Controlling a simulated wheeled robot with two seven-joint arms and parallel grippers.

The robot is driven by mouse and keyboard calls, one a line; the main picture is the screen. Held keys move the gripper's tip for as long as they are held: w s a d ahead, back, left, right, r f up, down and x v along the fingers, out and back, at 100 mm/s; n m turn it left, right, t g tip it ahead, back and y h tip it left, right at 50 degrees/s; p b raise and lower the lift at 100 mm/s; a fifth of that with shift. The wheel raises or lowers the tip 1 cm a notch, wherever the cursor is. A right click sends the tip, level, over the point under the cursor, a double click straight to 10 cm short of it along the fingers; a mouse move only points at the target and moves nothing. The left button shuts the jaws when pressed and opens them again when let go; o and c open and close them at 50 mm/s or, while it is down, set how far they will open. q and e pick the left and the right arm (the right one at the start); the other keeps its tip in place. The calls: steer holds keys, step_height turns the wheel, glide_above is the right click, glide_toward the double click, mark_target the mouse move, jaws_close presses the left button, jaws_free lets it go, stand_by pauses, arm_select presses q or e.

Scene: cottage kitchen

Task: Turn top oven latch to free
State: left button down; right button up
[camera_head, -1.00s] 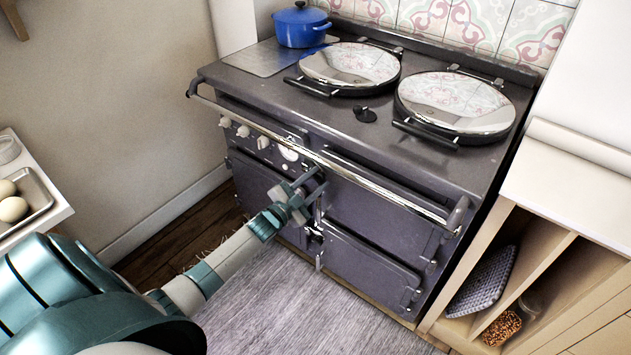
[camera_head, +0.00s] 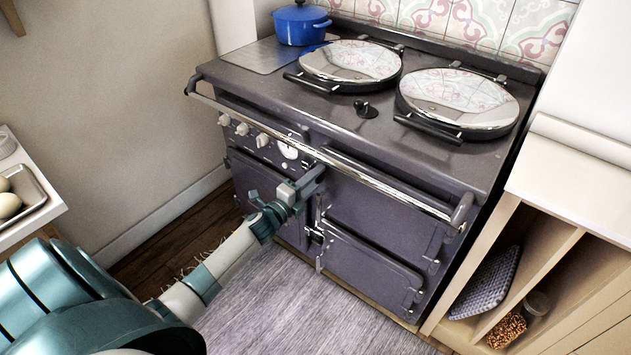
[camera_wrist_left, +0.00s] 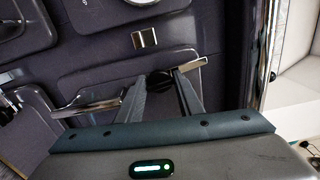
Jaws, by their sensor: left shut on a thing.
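The dark range cooker stands ahead with its top oven door (camera_head: 385,205) on the right of its front, and the door looks closed. My left gripper (camera_head: 312,180) is at this door's left edge, just under the chrome rail. In the left wrist view, my left gripper's two fingers (camera_wrist_left: 162,88) are shut around the dark knob of the top oven latch (camera_wrist_left: 160,78). A chrome bar of the latch shows beside the fingers. In the head view my gripper hides most of this latch. My right gripper is not in view.
The chrome rail (camera_head: 385,185) runs along the cooker's front, close above my gripper. The lower oven latch (camera_head: 317,238) is just below it. A shelf unit (camera_head: 555,240) stands close on the right. A counter with eggs on a tray (camera_head: 35,197) is at left. The floor in front is clear.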

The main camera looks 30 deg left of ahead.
arm_select(q)
steer(key=shift+f+m, duration=0.1)
steer(key=shift+m, duration=0.5)
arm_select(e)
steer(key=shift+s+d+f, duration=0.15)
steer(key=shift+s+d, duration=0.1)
arm_select(q)
steer(key=c, duration=1.3)
jaws_free()
steer(key=shift+s, duration=0.15)
steer(key=s+a+b, duration=0.1)
steer(key=s+b, duration=0.1)
steer(key=s, duration=1.5)
steer(key=shift+a, duration=0.15)
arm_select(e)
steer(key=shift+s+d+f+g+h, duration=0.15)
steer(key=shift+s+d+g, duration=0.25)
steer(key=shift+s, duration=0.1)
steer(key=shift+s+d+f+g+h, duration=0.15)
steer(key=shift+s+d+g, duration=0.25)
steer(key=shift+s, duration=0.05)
